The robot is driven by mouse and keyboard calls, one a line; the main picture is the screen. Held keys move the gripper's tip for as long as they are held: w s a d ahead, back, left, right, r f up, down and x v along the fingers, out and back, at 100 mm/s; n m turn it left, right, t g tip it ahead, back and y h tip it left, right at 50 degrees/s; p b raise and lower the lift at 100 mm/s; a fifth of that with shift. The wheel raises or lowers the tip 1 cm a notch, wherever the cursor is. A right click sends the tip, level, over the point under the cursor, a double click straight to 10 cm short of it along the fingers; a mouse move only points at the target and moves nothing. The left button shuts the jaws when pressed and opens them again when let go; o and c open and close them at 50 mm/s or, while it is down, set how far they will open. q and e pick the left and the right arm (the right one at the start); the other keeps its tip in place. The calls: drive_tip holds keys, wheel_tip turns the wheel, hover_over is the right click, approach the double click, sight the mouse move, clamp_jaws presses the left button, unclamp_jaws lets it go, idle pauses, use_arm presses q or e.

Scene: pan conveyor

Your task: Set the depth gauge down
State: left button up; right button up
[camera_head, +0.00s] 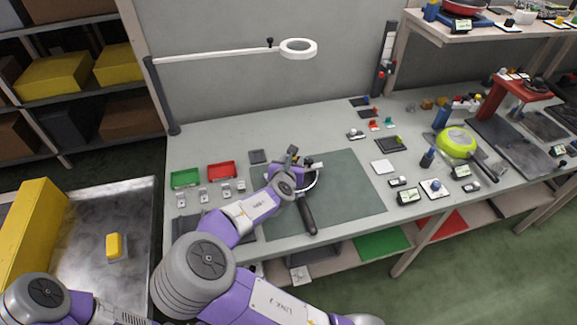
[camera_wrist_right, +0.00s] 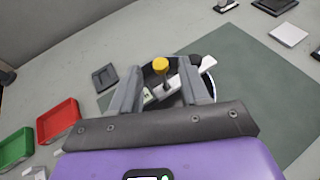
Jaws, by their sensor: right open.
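The depth gauge (camera_wrist_right: 190,80) shows in the right wrist view as a pale bar with a yellow-topped dark stem, over a round dark pan (camera_wrist_right: 205,92). In the head view the pan's black handle (camera_head: 307,216) points toward the front of the bench, and the pan lies on the dark green mat (camera_head: 350,185). My right gripper (camera_wrist_right: 163,80) is open, with its fingers on either side of the gauge. In the head view my right gripper (camera_head: 291,160) partly hides the pan and gauge. I cannot tell whether the gauge touches the pan. My left gripper is out of view.
Red (camera_head: 221,170) and green (camera_head: 185,178) trays stand left of the mat, with several small blocks in front. A ring lamp (camera_head: 298,48) reaches over the back. A lime-green pan (camera_head: 457,142) and several small tools lie at the right. The mat's right part is clear.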

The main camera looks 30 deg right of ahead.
drive_tip(key=p+v, duration=0.1)
drive_tip(key=v, duration=0.5)
drive_tip(key=shift+s, duration=0.15)
